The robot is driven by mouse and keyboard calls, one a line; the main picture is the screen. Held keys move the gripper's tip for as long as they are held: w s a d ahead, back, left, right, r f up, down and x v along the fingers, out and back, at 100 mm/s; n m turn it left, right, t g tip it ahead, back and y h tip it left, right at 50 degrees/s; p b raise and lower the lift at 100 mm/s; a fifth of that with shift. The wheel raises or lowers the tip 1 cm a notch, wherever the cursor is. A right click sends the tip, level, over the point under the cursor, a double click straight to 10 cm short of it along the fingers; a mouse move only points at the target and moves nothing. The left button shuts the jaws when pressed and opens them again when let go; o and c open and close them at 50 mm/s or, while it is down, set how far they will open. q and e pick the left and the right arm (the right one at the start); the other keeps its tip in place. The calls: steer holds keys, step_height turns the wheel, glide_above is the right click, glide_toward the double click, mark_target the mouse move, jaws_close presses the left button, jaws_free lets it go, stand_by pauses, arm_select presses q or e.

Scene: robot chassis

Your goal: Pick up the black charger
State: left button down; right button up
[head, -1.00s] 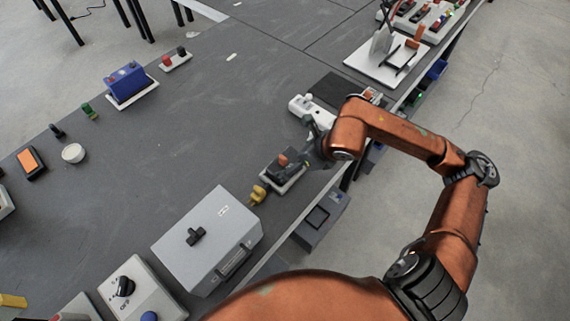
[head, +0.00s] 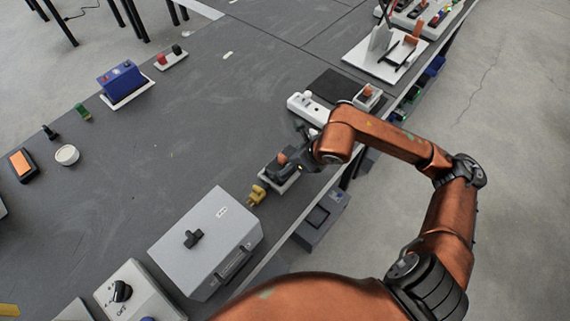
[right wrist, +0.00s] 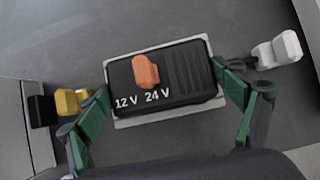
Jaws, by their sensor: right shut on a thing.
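The black charger (head: 270,169) is a dark box with an orange knob, on a pale grey base near the table's front edge. In the right wrist view the charger (right wrist: 186,73) carries the marks "12 V" and "24 V". My right gripper (right wrist: 165,90) is shut on it, with one green finger at each short side. In the head view my right gripper (head: 293,160) partly covers the charger. The charger appears to be still at its pale base, and I cannot tell whether there is a gap beneath it. My left gripper is not in view.
A yellow connector (head: 257,194) lies close to the charger, and a grey box (head: 205,245) stands nearer. A white power strip (head: 309,108) and a dark mat (head: 334,86) lie beyond. The table's middle is mostly clear.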

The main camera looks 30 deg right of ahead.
steer(key=c, duration=0.8)
steer(key=shift+c, duration=0.4)
steer(key=shift+r, duration=0.1)
